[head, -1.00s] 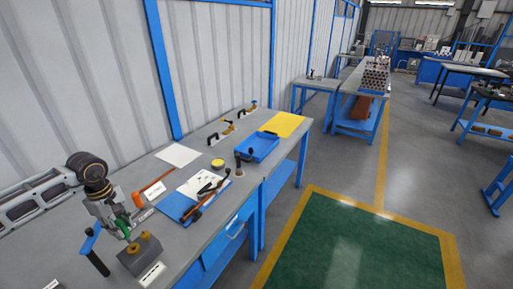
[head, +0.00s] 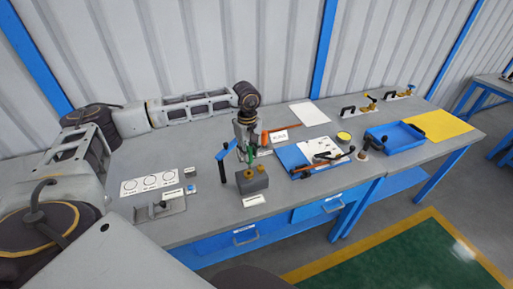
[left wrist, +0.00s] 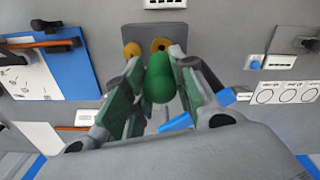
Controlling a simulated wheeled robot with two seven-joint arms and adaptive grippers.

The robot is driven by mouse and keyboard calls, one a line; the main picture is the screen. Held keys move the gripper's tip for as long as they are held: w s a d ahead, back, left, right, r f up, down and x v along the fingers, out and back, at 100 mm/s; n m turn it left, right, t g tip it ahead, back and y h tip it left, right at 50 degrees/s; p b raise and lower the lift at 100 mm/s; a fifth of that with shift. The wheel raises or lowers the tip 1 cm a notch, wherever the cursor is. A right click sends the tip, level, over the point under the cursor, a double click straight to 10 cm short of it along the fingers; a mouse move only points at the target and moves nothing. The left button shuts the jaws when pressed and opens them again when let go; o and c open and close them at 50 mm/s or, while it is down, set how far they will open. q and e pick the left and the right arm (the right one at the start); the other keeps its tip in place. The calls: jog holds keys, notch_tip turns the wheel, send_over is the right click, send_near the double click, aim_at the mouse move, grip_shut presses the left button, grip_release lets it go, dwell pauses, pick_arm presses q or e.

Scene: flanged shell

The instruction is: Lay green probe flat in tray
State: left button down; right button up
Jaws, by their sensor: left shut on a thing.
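The green probe (head: 250,154) is between the fingers of my left gripper (head: 247,149). The left wrist view shows the probe's rounded green end (left wrist: 160,80), with the two fingers shut on its sides. A grey block with two brass rings (head: 252,184) is close by, on the near side of the gripper. In the left wrist view the block (left wrist: 133,36) lies just beyond the probe, and both ring openings look empty. The blue tray (head: 383,147) stands well to the right on the same bench, with a dark item at its edge. My right gripper is out of view.
A blue mat with a white sheet and several tools (head: 290,157) lies between gripper and tray. A yellow tape (head: 343,137) and a small upright dark item (head: 364,152) stand before the tray. A yellow sheet (head: 440,125) lies beyond the tray.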

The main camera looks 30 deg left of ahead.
pick_arm(q)
jog(key=shift+w+d+f+m+h, duration=0.15)
jog(key=shift+d+m, duration=0.35)
jog(key=shift+m, duration=0.45)
jog(key=shift+s+d+f+m+h, duration=0.1)
jog(key=shift+d+f+m, duration=0.1)
jog(key=shift+d+m, duration=0.5)
jog(key=shift+w+d+f+m+h, duration=0.15)
jog(key=shift+d+m, duration=0.15)
jog(key=shift+m, duration=0.85)
jog(key=shift+d+m, duration=0.2)
jog(key=shift+m, duration=0.1)
